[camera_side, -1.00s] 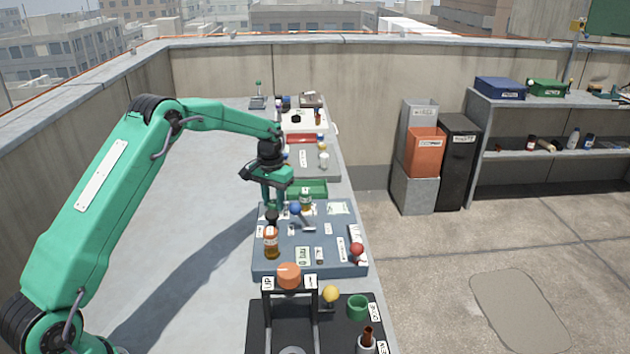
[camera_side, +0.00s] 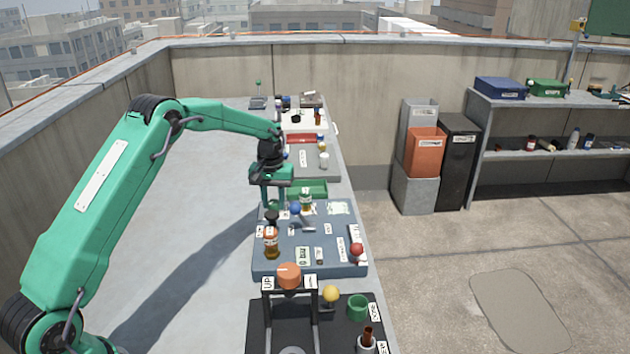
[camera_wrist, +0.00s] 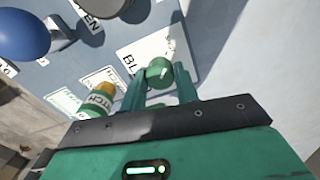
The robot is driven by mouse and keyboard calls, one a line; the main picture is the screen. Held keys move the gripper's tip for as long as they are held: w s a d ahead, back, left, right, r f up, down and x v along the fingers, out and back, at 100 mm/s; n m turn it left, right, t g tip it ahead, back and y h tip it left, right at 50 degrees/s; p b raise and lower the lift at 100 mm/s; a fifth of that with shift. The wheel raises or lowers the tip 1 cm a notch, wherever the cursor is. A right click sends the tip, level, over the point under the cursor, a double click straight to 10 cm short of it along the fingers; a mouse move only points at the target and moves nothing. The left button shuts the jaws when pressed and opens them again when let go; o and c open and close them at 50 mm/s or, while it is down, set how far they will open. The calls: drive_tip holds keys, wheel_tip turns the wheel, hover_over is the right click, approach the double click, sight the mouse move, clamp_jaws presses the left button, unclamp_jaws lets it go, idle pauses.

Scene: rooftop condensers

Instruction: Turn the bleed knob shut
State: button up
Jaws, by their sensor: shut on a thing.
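The bleed knob (camera_wrist: 158,71) is a small round green knob on the blue-grey panel (camera_side: 285,262), beside a white label starting "BL" in the wrist view. My gripper (camera_side: 274,204) points down at the far left part of this panel. In the wrist view its two green fingers (camera_wrist: 159,82) stand on either side of the knob and are shut on it. The side view mostly hides the knob behind the fingers. I cannot read the knob's turn angle.
A blue ball-topped lever (camera_wrist: 22,36) and a black knob (camera_wrist: 132,8) are near. An amber bottle (camera_side: 271,243) and a red ball (camera_side: 357,249) are on the panel's nearer part.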

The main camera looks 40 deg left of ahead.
sight(274, 202)
drive_tip(key=o, duration=1)
drive_tip(key=shift+c, duration=0.2)
drive_tip(key=shift+r, duration=0.15)
wheel_tip(274, 202, up, 8)
drive_tip(key=shift+f, duration=0.25)
drive_tip(key=shift+r, duration=0.1)
